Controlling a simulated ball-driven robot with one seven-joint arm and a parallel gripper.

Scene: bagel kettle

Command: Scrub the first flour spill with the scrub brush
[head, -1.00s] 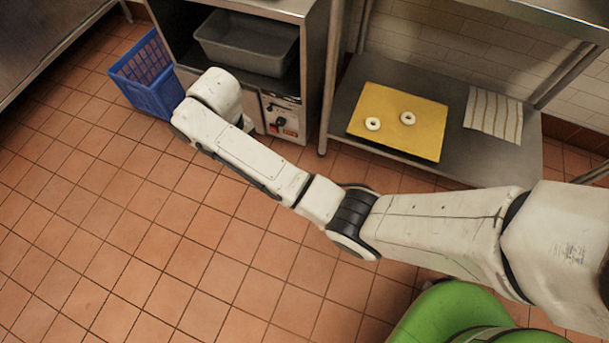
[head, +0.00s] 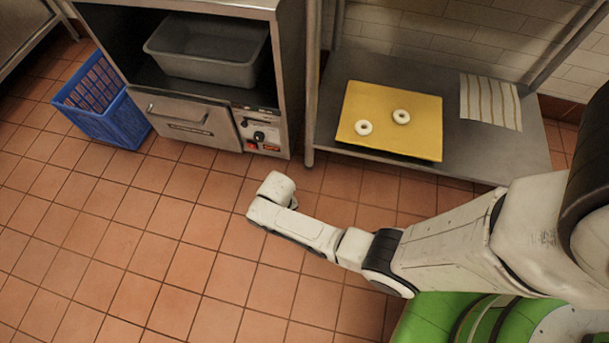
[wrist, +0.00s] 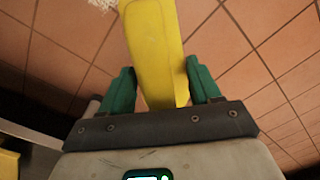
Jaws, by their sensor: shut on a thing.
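My gripper (wrist: 160,82) shows in the wrist view, with green fingers either side of a yellow block-like handle (wrist: 152,45), which I take to be the scrub brush. It is shut on this brush. The brush points away from the gripper, over the tiled floor, and its far end runs out of the top of the picture. A small white speckled patch (wrist: 102,4) shows at the top edge beside the brush; I cannot tell whether it is flour or bristles. In the head view my gripper and the brush do not show, and no flour spill is visible.
A steel oven unit (head: 190,122) holds a grey tub (head: 208,50). A blue crate (head: 103,110) stands left of it. On the right, a low steel shelf (head: 480,155) carries a yellow board (head: 385,110) with two bagels and a striped cloth (head: 490,102). The tiled floor (head: 150,250) is open at left.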

